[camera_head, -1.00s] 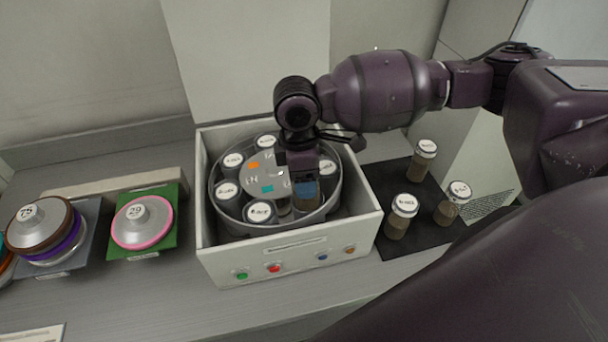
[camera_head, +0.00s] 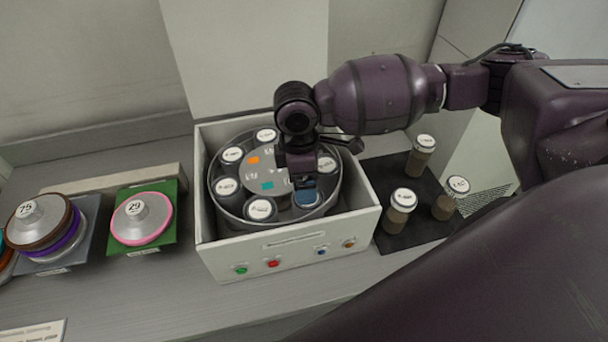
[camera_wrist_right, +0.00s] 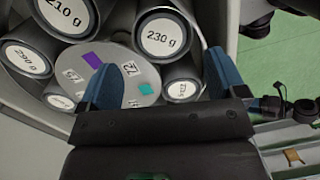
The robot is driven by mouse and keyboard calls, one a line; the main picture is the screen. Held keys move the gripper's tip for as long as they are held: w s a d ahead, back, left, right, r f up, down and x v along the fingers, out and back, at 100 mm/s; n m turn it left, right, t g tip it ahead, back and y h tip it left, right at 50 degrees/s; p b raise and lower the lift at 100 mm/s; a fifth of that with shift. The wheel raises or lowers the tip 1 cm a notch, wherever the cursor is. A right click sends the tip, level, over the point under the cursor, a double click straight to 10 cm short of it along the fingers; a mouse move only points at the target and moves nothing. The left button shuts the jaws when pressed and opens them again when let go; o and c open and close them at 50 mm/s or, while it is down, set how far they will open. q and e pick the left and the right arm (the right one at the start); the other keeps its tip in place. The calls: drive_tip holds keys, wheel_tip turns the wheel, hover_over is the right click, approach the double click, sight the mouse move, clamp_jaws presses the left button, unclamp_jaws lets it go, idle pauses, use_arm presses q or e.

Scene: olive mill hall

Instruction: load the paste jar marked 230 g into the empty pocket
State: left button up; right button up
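The jar marked 230 g (camera_wrist_right: 165,38) shows in the right wrist view in the ring of jars, its white label facing up. It sits just past my right fingertips, with gaps on both sides. In the head view my right gripper (camera_head: 304,190) hangs over the front right of the round rotor (camera_head: 213,200) and mostly hides what is under it. The two blue fingers (camera_wrist_right: 164,75) stand apart with nothing gripped between them. I see no empty pocket; the gripper covers part of the rotor. My left gripper is not in view.
The white box (camera_head: 215,262) around the rotor has an upright lid (camera_head: 245,60) behind. Several jars fill the rotor closely. Three jars stand on a black mat (camera_head: 425,222) at right, below my arm. Discs on a green pad (camera_head: 118,245) and a grey pad lie left.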

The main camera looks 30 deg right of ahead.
wheel_tip(320, 180, up, 11)
drive_tip(key=shift+w+a, duration=0.25)
drive_tip(key=shift+w, duration=0.2)
idle(0.3)
drive_tip(key=shift+s+f, duration=0.1)
drive_tip(key=shift+f, duration=0.1)
idle(1.0)
